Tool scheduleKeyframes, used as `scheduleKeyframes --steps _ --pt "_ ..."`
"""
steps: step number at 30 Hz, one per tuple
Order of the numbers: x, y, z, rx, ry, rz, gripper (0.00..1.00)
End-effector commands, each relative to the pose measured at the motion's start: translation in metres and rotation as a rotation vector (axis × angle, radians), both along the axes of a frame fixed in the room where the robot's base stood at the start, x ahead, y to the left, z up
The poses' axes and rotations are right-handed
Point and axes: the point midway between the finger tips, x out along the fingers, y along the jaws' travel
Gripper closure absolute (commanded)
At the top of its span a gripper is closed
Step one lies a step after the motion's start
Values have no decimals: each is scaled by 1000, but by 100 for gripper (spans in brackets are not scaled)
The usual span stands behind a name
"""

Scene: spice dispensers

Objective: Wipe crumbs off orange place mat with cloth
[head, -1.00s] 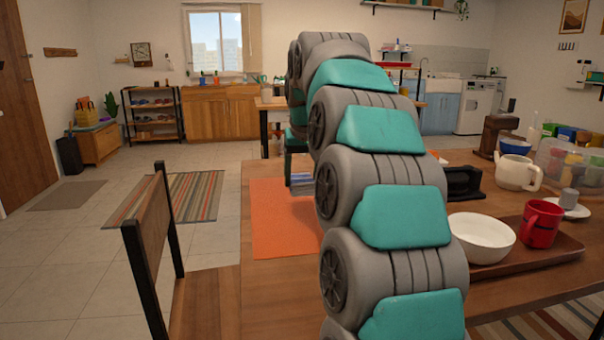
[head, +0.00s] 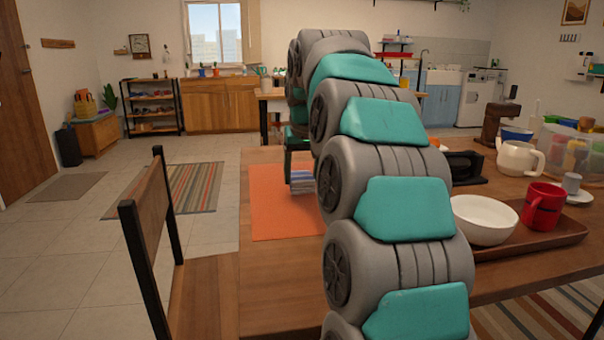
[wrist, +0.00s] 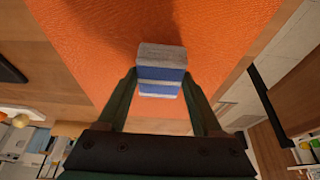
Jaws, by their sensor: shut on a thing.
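The orange place mat (head: 275,215) lies flat on the wooden table, and it fills much of the wrist view (wrist: 75,40). My gripper (wrist: 160,88) is shut on a folded blue and white striped cloth (wrist: 162,60), gripped between both fingers. In the head view the cloth (head: 302,183) is over the mat, partly hidden by my arm. I cannot tell whether the cloth touches the mat. I can make out no crumbs on the visible part of the mat.
A wooden chair (head: 150,225) stands at the table's left side. To the right are a tray (head: 545,247) with a white bowl (head: 484,219) and red mug (head: 542,207), a teapot (head: 517,160), and a black holder (head: 465,167). Bare tabletop lies in front of the mat.

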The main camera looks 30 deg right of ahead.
Motion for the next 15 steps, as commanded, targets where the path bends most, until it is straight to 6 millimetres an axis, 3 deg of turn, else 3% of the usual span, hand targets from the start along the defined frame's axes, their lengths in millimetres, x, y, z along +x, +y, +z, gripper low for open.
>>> scheduleKeyframes --steps 15 --pt "0 0 -9 0 0 0 94"
